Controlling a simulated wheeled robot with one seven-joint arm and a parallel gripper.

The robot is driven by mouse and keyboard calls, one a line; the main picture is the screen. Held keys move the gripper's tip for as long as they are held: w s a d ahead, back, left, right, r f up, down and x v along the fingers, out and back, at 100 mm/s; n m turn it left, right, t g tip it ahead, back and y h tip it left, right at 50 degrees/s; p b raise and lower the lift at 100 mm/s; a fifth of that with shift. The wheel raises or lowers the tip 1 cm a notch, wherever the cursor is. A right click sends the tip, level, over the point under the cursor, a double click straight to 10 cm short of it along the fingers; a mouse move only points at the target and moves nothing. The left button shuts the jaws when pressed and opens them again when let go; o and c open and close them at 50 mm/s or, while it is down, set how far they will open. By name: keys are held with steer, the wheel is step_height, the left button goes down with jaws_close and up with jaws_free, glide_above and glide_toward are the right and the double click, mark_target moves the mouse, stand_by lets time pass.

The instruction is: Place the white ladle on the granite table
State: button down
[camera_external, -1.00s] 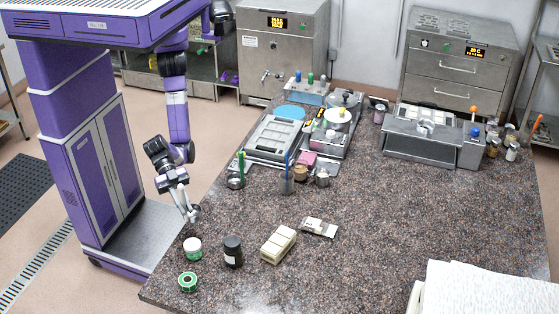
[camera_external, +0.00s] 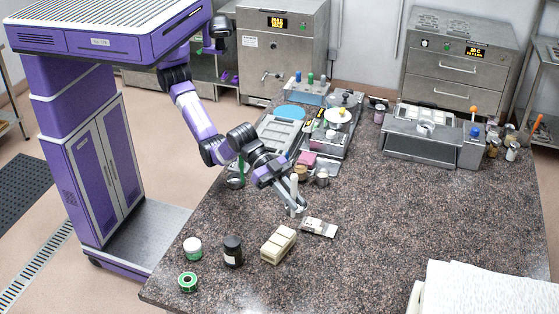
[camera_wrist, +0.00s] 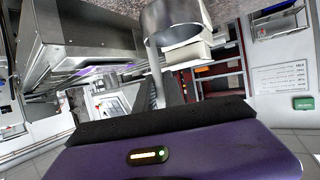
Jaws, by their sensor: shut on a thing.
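My gripper (camera_external: 297,206) is over the middle of the granite table (camera_external: 400,225), beyond the cream block and close to the small pale tray.
A small pale tray (camera_external: 319,228) lies near my gripper. Equipment fills the back. The table's right middle is clear.

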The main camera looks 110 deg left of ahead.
steer(key=shift+m+g+h, duration=0.3)
steer(key=shift+m+h, duration=0.2)
steer(key=f, duration=0.7)
steer(key=d+f, duration=0.1)
steer(key=f, duration=1.4)
steer(key=shift+w+d+p, duration=0.25)
steer(key=shift+d+p, duration=0.1)
steer(key=shift+p, duration=0.05)
steer(key=shift+f, duration=0.1)
steer(key=c, duration=1.4)
jaws_free()
steer(key=shift+c, duration=0.2)
steer(key=v, duration=1.1)
steer(key=shift+o, duration=1.3)
steer(key=shift+s+a+r, duration=0.25)
steer(key=shift+s, duration=0.2)
